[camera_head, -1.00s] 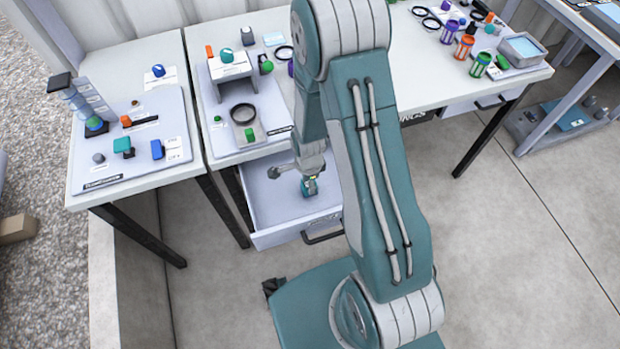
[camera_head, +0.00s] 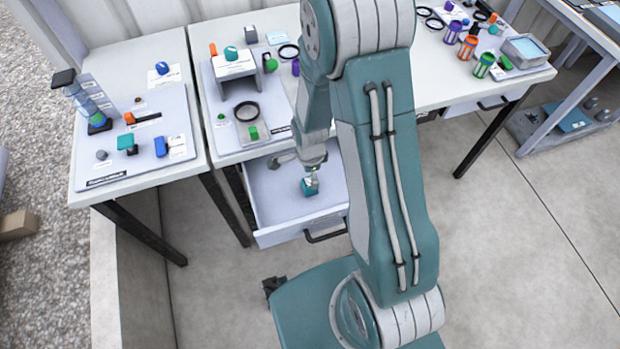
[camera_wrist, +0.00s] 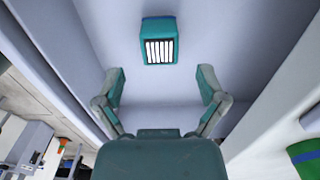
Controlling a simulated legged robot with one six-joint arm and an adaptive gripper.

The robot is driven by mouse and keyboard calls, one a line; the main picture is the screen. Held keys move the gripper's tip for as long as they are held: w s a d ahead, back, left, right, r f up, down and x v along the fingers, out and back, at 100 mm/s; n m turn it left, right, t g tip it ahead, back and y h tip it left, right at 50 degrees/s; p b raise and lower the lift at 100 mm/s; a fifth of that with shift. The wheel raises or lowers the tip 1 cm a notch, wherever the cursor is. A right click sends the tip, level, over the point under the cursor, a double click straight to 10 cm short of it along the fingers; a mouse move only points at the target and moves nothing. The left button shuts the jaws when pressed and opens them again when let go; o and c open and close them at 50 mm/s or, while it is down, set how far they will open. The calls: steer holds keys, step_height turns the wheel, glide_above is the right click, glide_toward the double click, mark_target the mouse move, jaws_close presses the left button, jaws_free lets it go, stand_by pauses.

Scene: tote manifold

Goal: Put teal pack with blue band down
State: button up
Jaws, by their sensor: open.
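The teal pack (camera_head: 309,188) is in the open drawer (camera_head: 268,205) and appears to rest on its floor. In the wrist view the pack (camera_wrist: 160,40) shows a black-and-white striped face and a thin blue band along its far edge. My gripper (camera_head: 296,172) is over the drawer, close to the pack. In the wrist view my gripper (camera_wrist: 160,88) has its two fingers spread wide with nothing between them. The pack lies beyond the fingertips, apart from both. My arm hides part of the drawer's right side.
The drawer's walls surround my gripper closely. Above it, the worktop holds a small white stand (camera_head: 233,65), a black ring (camera_head: 246,111) and a green block (camera_head: 253,133). A side table (camera_head: 88,170) with several small parts stands at left. The drawer floor around the pack looks clear.

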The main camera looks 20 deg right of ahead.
step_height(320, 180, up, 8)
step_height(320, 180, up, 15)
steer(key=n+t, duration=0.3)
steer(key=n, duration=0.5)
glide_above(310, 182)
steer(key=s, duration=0.4)
steer(key=s+r+n+t, duration=0.2)
steer(key=s+r+n, duration=0.8)
steer(key=r, duration=0.1)
steer(key=shift+s+t, duration=0.15)
steer(key=shift+t, duration=0.15)
steer(key=shift+d, duration=0.1)
